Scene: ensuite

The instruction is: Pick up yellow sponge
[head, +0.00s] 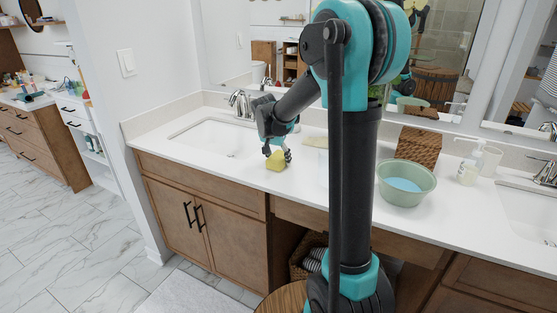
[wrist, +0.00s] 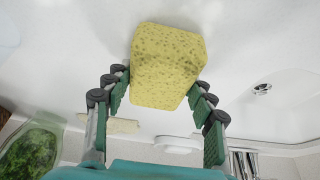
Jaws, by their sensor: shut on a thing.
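The yellow sponge (head: 277,160) is at the white counter, just right of the left sink, in the head view. It fills the upper middle of the wrist view (wrist: 168,66) and has a porous surface. My gripper (head: 277,149) reaches down to it from above, with its fingers on either side. In the wrist view my gripper (wrist: 160,92) has its green-padded fingertips against the sponge's two sides. It is shut on the sponge. I cannot tell whether the sponge touches the counter or is slightly above it.
The left sink (head: 212,138) with its faucet (head: 240,103) lies left of the sponge. A green bowl (head: 406,196), a woven box (head: 418,146) and a soap bottle (head: 468,170) stand further right. A pale flat item (head: 315,142) lies behind the sponge. The counter's front strip is clear.

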